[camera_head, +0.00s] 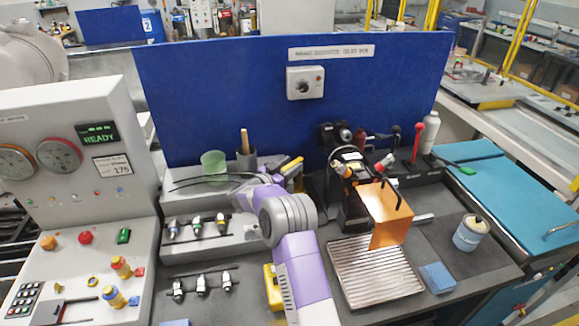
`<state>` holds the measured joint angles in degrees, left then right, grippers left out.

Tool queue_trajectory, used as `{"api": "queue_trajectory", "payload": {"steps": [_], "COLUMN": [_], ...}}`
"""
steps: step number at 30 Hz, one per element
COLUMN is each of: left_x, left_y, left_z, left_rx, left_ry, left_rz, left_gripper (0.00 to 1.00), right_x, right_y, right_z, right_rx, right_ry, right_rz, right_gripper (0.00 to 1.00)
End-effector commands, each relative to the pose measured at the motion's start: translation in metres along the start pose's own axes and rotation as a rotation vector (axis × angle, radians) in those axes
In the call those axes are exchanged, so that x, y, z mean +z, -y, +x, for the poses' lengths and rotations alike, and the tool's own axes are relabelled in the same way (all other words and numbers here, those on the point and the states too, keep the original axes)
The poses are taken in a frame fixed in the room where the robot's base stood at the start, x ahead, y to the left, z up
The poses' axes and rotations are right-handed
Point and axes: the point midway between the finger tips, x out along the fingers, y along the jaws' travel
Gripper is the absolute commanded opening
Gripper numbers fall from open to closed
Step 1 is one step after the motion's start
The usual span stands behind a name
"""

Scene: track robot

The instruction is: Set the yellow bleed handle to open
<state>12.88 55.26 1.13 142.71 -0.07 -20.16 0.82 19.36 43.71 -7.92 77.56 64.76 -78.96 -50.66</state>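My purple and grey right arm (304,272) comes up from the bottom middle and bends left at its grey joint. Its purple wrist (256,197) is over the back of the grey bench block, behind the front fittings. The fingers of the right gripper do not show clearly there, so I cannot tell whether they are open or hold anything. A yellow and black piece (291,166) shows just behind the wrist, partly hidden. A yellow item (272,288) lies beside the arm, partly covered by it. I cannot tell whether either is the bleed handle. My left gripper is out of view.
A control panel (62,190) with gauges, buttons and a READY display stands left. Two rows of fittings, a green cup (213,163) and dark cables are by the arm.

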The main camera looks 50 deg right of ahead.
Motion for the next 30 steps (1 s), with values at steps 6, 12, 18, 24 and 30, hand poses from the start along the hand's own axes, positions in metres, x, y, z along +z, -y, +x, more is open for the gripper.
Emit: {"api": "queue_trajectory", "payload": {"steps": [6, 12, 18, 24, 30], "left_x": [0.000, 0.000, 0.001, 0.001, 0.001], "left_y": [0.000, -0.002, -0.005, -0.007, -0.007], "left_z": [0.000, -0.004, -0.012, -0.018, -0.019], "left_rx": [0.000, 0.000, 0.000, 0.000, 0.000], "left_ry": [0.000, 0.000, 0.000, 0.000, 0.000], "left_rz": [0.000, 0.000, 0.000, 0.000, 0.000], "left_gripper": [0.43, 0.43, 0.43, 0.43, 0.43], "right_x": [0.000, -0.019, -0.059, -0.090, -0.100], "right_y": [0.000, 0.000, 0.000, 0.000, 0.000], "right_z": [0.000, 0.000, 0.000, 0.000, 0.000], "right_rx": [0.000, 0.000, 0.000, 0.000, -0.001], "right_ry": [0.000, -0.001, -0.001, 0.000, 0.000], "right_rz": [0.000, 0.003, 0.004, 0.003, 0.000], "right_gripper": [0.46, 0.46, 0.46, 0.46, 0.46]}}
